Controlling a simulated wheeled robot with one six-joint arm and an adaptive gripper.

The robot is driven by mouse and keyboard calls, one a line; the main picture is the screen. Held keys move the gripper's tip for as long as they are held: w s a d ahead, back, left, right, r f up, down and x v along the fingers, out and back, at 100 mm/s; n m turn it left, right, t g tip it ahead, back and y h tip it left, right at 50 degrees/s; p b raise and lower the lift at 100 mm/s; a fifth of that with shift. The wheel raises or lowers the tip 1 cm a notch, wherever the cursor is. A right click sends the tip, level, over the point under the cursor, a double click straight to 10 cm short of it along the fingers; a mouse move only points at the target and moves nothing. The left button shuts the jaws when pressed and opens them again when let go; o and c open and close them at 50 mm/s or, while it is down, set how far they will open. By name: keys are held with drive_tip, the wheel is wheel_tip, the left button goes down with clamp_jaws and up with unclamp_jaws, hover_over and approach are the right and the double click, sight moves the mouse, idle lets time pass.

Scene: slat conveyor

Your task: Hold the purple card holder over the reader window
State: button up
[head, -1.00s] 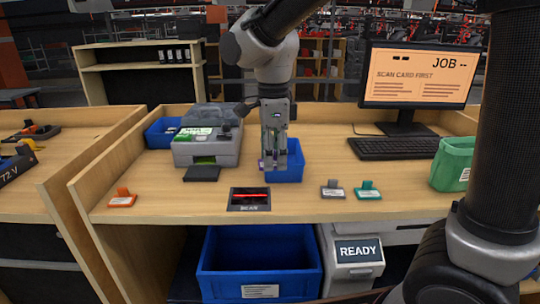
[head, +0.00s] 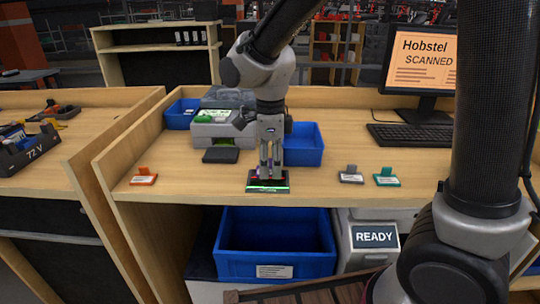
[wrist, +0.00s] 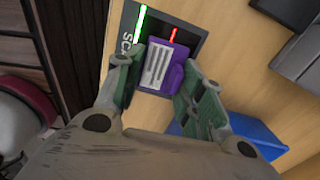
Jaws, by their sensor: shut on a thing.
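The purple card holder (wrist: 157,66) shows in the wrist view with a white label on its face. My gripper (wrist: 158,84) is shut on it, one finger at each side. The holder is over the dark reader window (wrist: 190,42), and covers part of it. A green light strip and a red line glow at the reader. In the head view my gripper (head: 269,166) points down at the reader (head: 268,189), whose front edge is lit green; the holder is mostly hidden there by the fingers. The monitor (head: 425,55) reads "Hobstel SCANNED".
An orange holder (head: 144,176) lies left of the reader; a grey one (head: 351,175) and a teal one (head: 387,177) lie right. A blue bin (head: 305,146) stands just behind my gripper. A printer (head: 217,128) is at the back left.

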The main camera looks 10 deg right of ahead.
idle(0.4)
drive_tip(key=shift+r, duration=2.9)
